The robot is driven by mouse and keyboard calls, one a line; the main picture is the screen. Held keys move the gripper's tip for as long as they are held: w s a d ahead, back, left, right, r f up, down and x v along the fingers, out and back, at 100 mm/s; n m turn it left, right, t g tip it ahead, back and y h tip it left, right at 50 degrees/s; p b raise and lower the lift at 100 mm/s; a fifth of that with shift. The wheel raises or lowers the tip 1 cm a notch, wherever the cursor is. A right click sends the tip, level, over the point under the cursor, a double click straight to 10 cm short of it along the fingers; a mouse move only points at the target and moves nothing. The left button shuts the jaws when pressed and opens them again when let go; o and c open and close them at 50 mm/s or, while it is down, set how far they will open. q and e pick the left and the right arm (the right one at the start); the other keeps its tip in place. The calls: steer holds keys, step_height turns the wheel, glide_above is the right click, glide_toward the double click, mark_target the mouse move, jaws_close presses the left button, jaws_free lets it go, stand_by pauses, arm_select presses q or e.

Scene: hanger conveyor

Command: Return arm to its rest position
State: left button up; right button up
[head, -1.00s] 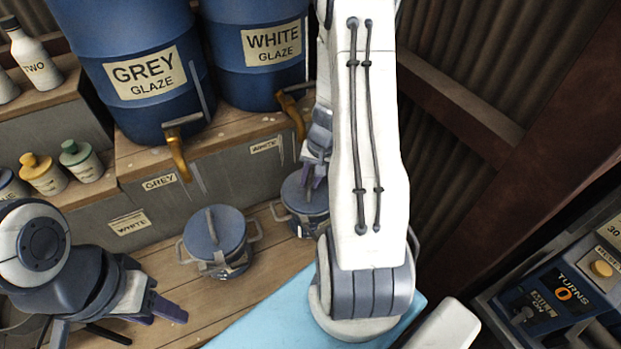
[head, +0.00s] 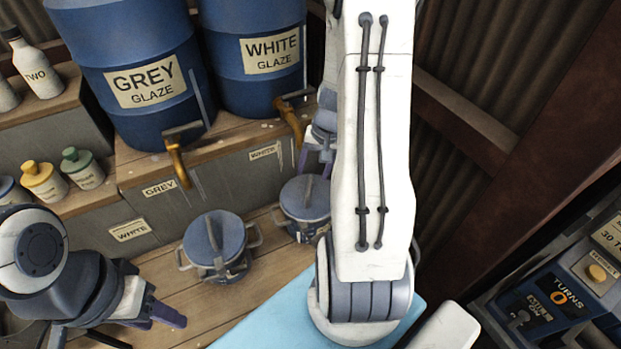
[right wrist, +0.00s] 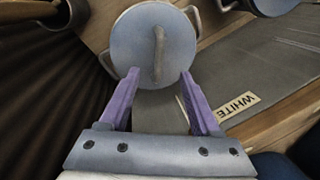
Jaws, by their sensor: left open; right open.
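My right arm spans the middle of the head view. Its gripper (head: 318,158) is partly hidden behind the arm, above and behind a lidded blue-grey pot (head: 306,198). In the right wrist view the right gripper (right wrist: 162,78) is open, with purple fingers apart and nothing held. The pot's round lid and bar handle (right wrist: 157,50) show beyond the fingertips; the fingers appear clear of the handle. My left gripper (head: 140,326) is open and empty at the lower left, over the wooden bench.
A second lidded pot (head: 217,247) stands left of the first. Behind are grey-glaze (head: 135,75) and white-glaze (head: 255,55) drums with brass taps. Bottles (head: 43,181) stand at left. A blue mat (head: 265,320) lies in front; a control panel (head: 560,300) is at right.

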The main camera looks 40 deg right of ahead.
steer(key=r, duration=0.3)
steer(key=shift+s+d+r, duration=0.25)
steer(key=shift+s+r, duration=0.05)
steer(key=shift+r, duration=0.1)
steer(key=shift+a, duration=0.1)
steer(key=a+r+n, duration=0.3)
steer(key=a+n, duration=0.1)
steer(key=a, duration=0.5)
steer(key=a+r+n, duration=0.2)
steer(key=a+n, duration=0.1)
steer(key=a, duration=0.6)
steer(key=s+a+r+n+g, duration=0.1)
steer(key=s+a+r+n, duration=0.3)
steer(key=s+a+n, duration=0.6)
steer(key=s+a, duration=0.4)
steer(key=s, duration=0.1)
steer(key=shift+a+r+g, duration=0.15)
steer(key=shift+r+g, duration=0.05)
steer(key=shift+g, duration=0.1)
